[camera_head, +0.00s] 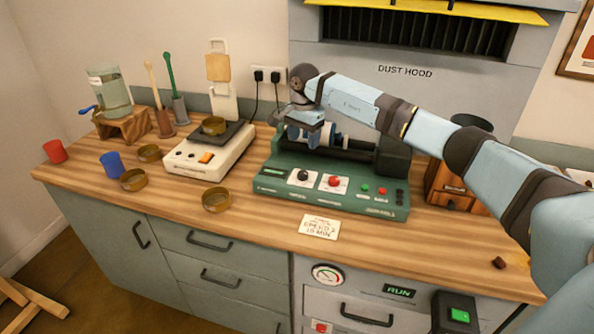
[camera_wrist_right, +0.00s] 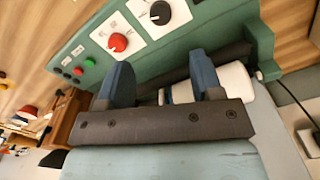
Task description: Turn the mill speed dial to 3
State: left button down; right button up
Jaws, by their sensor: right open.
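The green mill (camera_head: 330,192) stands on the wooden worktop. Its front panel has a black dial (camera_head: 303,176) and a red dial (camera_head: 334,181), each on a white plate. Both show in the right wrist view, the black dial (camera_wrist_right: 160,12) at the top and the red dial (camera_wrist_right: 117,42) to its left. The dial markings are too small to read, so I cannot tell which one sets speed. My right gripper (camera_wrist_right: 160,74) is open, its blue fingers apart over the mill's rollers, behind the dials. A white jar (camera_wrist_right: 236,82) lies beside and partly behind the right-hand finger. My left gripper is out of view.
A card (camera_head: 320,227) reading about "SPEED 2 10 MIN" lies before the mill. A scale (camera_head: 208,155) and brass dishes (camera_head: 216,200) are to the left. Green and red buttons (camera_head: 374,190) sit right of the dials. The worktop's front strip is mostly clear.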

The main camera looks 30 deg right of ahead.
aim_at(303, 173)
notch_tip(303, 173, down, 12)
jog(key=shift+a+r+p, duration=0.1)
jog(key=shift+r+p, duration=0.15)
jog(key=shift+p, duration=0.25)
jog(key=shift+c, duration=0.4)
jog(key=c, duration=0.8)
jog(key=shift+c, duration=0.2)
